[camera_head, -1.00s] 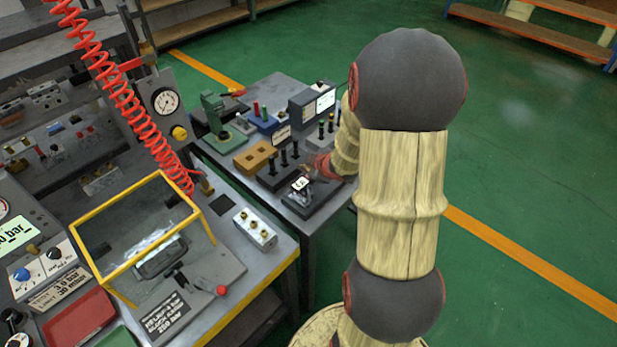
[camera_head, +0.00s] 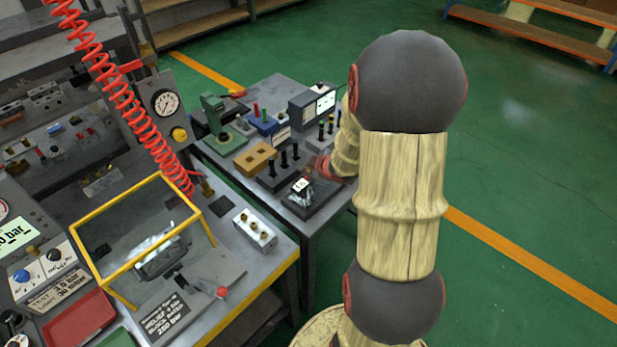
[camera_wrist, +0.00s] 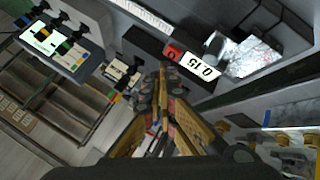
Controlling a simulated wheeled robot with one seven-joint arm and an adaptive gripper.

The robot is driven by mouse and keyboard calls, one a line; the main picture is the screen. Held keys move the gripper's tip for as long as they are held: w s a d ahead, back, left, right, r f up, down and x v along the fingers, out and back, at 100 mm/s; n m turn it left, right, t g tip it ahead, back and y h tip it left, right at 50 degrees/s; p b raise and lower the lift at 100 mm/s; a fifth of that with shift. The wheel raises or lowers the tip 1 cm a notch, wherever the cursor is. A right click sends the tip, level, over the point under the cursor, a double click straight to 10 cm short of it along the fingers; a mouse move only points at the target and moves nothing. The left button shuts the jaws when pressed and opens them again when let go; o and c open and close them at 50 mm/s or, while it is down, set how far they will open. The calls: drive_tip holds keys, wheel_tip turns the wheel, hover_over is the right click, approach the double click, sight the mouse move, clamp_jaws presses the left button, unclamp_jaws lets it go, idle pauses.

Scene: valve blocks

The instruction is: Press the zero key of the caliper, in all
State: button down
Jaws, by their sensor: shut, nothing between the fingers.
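The caliper shows in the wrist view as a white display (camera_wrist: 200,68) reading 0.15, with a red key (camera_wrist: 172,53) marked 0 beside it. In the head view, its small display (camera_head: 300,185) sits on a dark stand at the near end of the far bench. My gripper (camera_wrist: 164,70) is shut and empty, its fingertips close to the red key in the wrist view. I cannot tell whether they touch it. In the head view, my gripper (camera_head: 312,169) is small and partly hidden, just above and right of the display.
A shiny silver block (camera_wrist: 250,52) lies beside the display. Black plug gauges (camera_head: 284,158) and a tan block (camera_head: 255,158) stand behind the caliper. A grey instrument (camera_head: 312,106) is farther back. The near bench holds a yellow-framed guard (camera_head: 120,210).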

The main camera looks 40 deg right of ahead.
drive_tip(key=shift+f, duration=0.4)
drive_tip(key=shift+f+b, duration=0.4)
drive_tip(key=shift+b, duration=0.1)
idle(0.6)
drive_tip(key=shift+r, duration=0.1)
idle(0.3)
drive_tip(key=shift+r+p, duration=0.75)
drive_tip(key=shift+p, duration=0.2)
wheel_tip(320, 180, up, 5)
drive_tip(key=p, duration=0.5)
drive_tip(key=shift+f, duration=0.1)
idle(0.5)
